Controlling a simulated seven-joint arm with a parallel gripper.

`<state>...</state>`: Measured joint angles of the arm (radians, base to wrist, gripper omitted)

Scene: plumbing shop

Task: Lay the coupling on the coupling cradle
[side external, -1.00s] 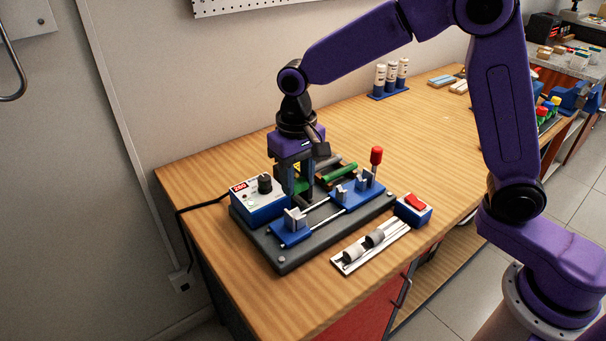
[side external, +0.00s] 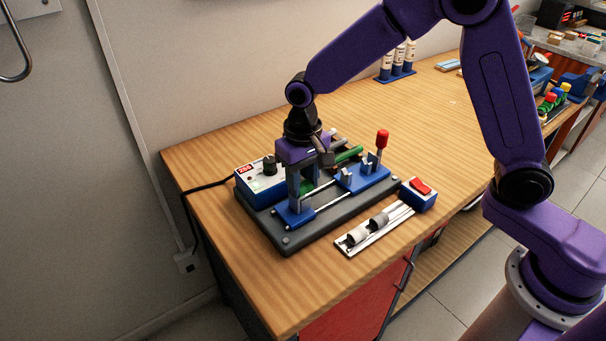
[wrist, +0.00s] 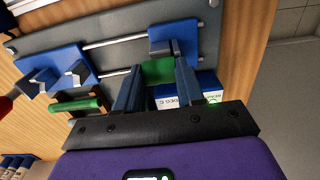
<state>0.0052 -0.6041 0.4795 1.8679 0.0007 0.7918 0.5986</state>
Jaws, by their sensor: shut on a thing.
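The green coupling (wrist: 158,71) is between the fingers of my gripper (wrist: 159,82) in the wrist view. In the side view my gripper (side external: 304,186) points down by the left end of the fixture, and only a sliver of green shows between its fingers. The coupling cradle seems to be the blue block with a grey notched rest (wrist: 172,36), just beyond the coupling in the wrist view. The same blue block (side external: 295,214) is partly covered by my gripper in the side view. I cannot tell whether the coupling touches the rest.
A control box (side external: 262,181) stands close behind my gripper. A blue carriage (side external: 364,181) with a red-knobbed lever (side external: 382,139) is to the right on the rails. A green pipe (side external: 348,154) lies behind. A tray of grey fittings (side external: 374,232) and a red switch (side external: 420,187) are in front.

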